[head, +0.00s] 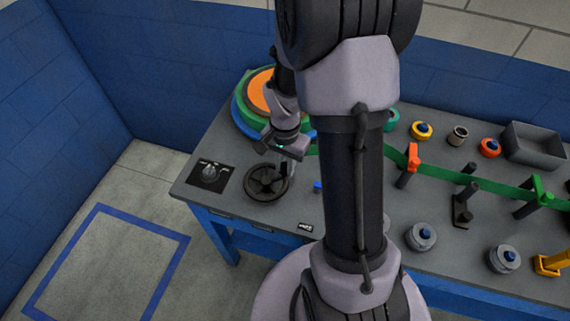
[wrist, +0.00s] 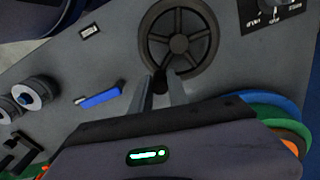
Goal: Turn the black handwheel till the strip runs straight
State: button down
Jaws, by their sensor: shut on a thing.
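The black handwheel (head: 266,182) lies near the left end of the grey bench. It also shows at the top of the wrist view (wrist: 179,43), spokes and hub clear. My gripper (head: 289,170) is at the wheel's right side in the head view. In the wrist view my gripper's fingers (wrist: 162,88) are closed on a small dark knob at the wheel's rim. The green strip (head: 467,178) runs from the rolls at the left past an orange-red guide (head: 412,157) to a green guide (head: 540,192). My arm hides part of it.
A dial panel (head: 210,175) sits left of the wheel. Stacked blue, green and orange rolls (head: 247,117) stand behind it. A blue object (wrist: 100,98) and a small label (wrist: 89,31) lie near the wheel. Several grey rollers and a grey bin (head: 533,146) stand to the right.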

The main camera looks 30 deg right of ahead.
jog(key=c, duration=1.3)
grip_release()
notch_tip(320, 180, up, 18)
jog(key=p, duration=0.6)
jog(key=shift+f, duration=0.25)
jog(key=s+a+r+n+t+b, duration=0.1)
jog(key=s+a+n+t+b, duration=0.1)
jog(key=s+a, duration=0.2)
jog(key=s+a+r+n+t+y+b, duration=0.1)
jog(key=s+a+n+t+b, duration=0.1)
jog(key=a, duration=0.5)
jog(key=s+a+r+n+t+y+b, duration=0.1)
jog(key=s+a+r+n+b, duration=0.1)
jog(key=s+a+n+b, duration=0.2)
jog(key=shift+s+a+r+t, duration=0.1)
jog(key=shift+s+a+t, duration=0.3)
jog(key=shift+s+a, duration=0.65)
